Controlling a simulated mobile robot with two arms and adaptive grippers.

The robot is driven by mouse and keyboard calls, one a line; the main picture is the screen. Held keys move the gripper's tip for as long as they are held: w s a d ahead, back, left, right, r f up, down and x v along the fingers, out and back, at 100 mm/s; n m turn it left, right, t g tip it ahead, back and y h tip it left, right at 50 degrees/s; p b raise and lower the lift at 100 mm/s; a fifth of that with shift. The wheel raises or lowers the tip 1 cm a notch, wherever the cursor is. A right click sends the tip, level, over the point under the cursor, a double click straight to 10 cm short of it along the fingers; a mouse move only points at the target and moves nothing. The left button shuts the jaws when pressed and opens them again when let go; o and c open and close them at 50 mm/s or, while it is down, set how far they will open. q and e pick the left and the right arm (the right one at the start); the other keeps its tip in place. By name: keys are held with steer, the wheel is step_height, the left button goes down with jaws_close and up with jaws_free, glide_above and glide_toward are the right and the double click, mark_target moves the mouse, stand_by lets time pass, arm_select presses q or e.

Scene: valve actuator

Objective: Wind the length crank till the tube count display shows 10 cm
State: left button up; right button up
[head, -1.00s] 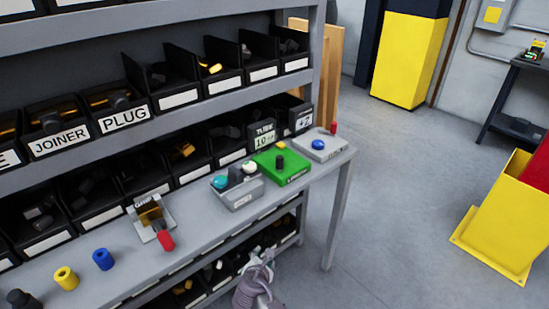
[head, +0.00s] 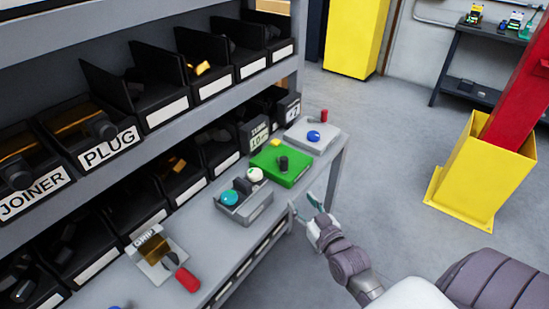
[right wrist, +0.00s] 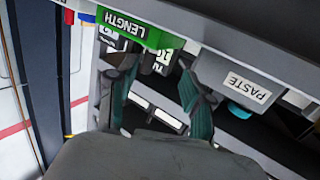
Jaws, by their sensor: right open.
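In the right wrist view the green box (right wrist: 135,27) bears the label LENGTH, upside down. The tube display (head: 258,138) stands behind it; its small figures look like 10, and part of it shows in the right wrist view (right wrist: 161,60). My right gripper (head: 304,203) is open and empty, off the bench's front edge, below and in front of the green box. Its two fingers (right wrist: 157,78) are apart. My left gripper is out of view.
A grey paste box (head: 244,204) with a teal knob stands left of the green box. A grey box (head: 312,136) with a blue button and red handle stands right of it. A clamp (head: 155,255) with a red handle is nearer. Bins (head: 165,110) line the shelf.

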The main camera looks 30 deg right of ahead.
mark_target(286, 164)
steer(key=shift+m+t, duration=0.4)
steer(key=w+r, duration=0.1)
steer(key=w, duration=0.3)
steer(key=w+d+r+p, duration=0.1)
steer(key=w, duration=0.4)
steer(key=w+d+r+p, duration=0.1)
steer(key=w, duration=0.3)
steer(key=shift+w+d+r, duration=0.25)
steer(key=shift+w+r, duration=0.05)
steer(key=shift+r, duration=0.05)
jaws_close()
